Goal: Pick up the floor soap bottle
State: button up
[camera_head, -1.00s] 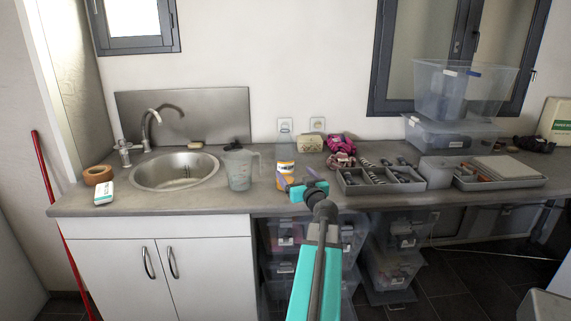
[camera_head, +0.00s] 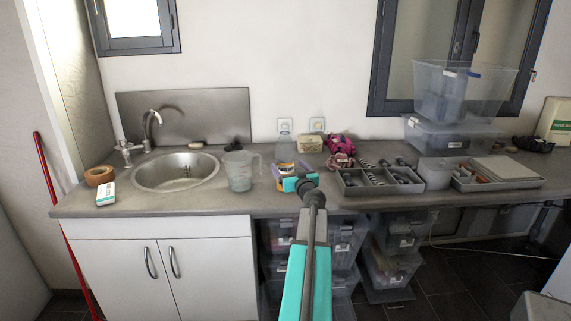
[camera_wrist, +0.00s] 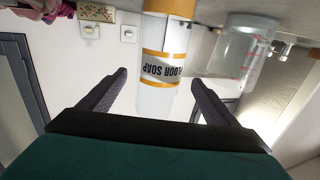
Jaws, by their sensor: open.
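The floor soap bottle (camera_head: 285,154) stands on the counter between the measuring jug and the tool tray. It is clear above with an orange and white label. In the wrist view, which is upside down, the bottle (camera_wrist: 163,62) shows its "FLOOR SOAP" label between the two dark fingers. My gripper (camera_wrist: 159,80) is open, one finger on each side of the bottle, with visible gaps. In the head view my gripper (camera_head: 289,184) is just in front of the bottle and hides part of its lower half.
A clear measuring jug (camera_head: 239,171) stands close left of the bottle, beside the sink (camera_head: 176,171). A grey divided tray (camera_head: 377,184) lies to the right. A small patterned box (camera_head: 310,144) and pink cloth (camera_head: 341,146) are behind. The counter front edge (camera_head: 150,211) is clear.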

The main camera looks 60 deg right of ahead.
jog(key=shift+w+d, duration=0.2)
jog(key=shift+w+d, duration=0.1)
jog(key=shift+p+x, duration=1.25)
jog(key=shift+x, duration=0.35)
jog(key=shift+p+x, duration=0.3)
jog(key=shift+x, duration=0.55)
jog(key=c, duration=1.3)
